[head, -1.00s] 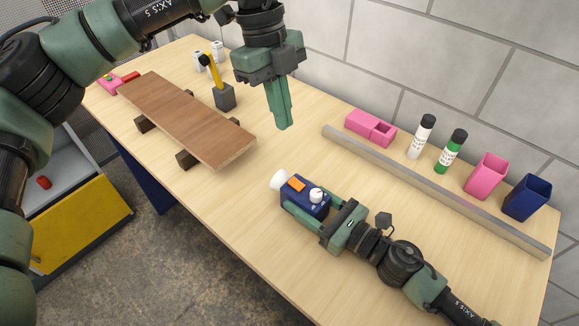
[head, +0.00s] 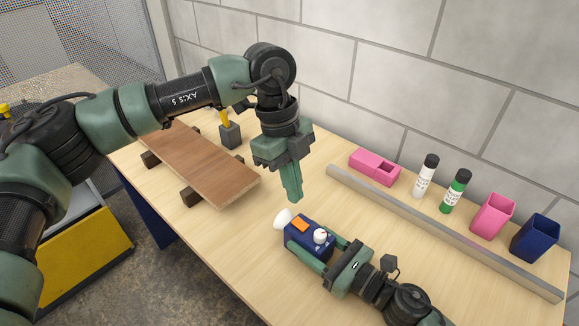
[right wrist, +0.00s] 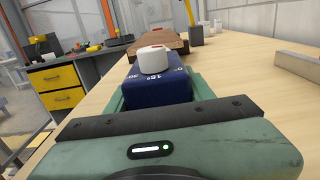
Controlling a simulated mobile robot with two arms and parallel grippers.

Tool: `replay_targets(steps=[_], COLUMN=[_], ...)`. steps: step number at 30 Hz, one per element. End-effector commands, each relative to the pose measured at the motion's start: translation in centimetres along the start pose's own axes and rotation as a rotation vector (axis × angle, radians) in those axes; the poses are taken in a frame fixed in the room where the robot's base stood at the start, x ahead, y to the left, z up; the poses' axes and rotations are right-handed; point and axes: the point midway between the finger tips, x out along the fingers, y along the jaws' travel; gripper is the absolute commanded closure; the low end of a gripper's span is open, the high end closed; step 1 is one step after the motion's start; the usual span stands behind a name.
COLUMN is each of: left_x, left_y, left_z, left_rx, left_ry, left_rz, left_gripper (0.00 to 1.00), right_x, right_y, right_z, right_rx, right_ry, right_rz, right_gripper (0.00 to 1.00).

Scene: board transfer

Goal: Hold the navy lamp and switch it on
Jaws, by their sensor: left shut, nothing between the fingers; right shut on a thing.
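The navy lamp (head: 302,247) lies on the table, with a white head at its left end, an orange patch on top and a white knob (head: 320,236). My right gripper (head: 310,252) is shut on the lamp, one finger along each side of its body. In the right wrist view the navy body (right wrist: 157,87) sits between the green fingers, with the white knob on top and degree marks by it. My left gripper (head: 297,200) points down above the table, just above and behind the lamp's white head, shut and empty, apart from the lamp.
A wooden board (head: 205,168) rests on dark blocks at the left. A grey rail (head: 440,230) runs along the back right. Behind it stand a pink block (head: 374,167), two bottles (head: 425,178), a pink cup (head: 492,215) and a navy cup (head: 535,238).

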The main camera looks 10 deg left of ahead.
Motion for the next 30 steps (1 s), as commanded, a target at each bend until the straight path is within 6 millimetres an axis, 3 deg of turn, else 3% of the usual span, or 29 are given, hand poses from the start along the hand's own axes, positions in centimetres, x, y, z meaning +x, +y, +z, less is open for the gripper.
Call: replay_targets(steps=[3, 10, 30], left_x=[2.5, 5.3, 6.5], left_y=[0.1, 0.0, 0.0], left_z=[0.0, 1.1, 1.8], left_rx=[0.002, -0.001, 0.001], left_ry=[0.001, 0.000, 0.061], left_rz=[0.003, 0.000, 0.000], left_gripper=[1.00, 1.00, 1.00], right_x=[0.0, 0.0, 0.0], right_y=[0.0, 0.0, 0.0], right_z=[0.1, 0.1, 0.1], right_rx=[0.000, 0.000, 0.000], right_ry=[-0.001, -0.001, -0.002], right_rz=[0.000, 0.000, 0.000], right_gripper=[0.97, 0.97, 0.97])
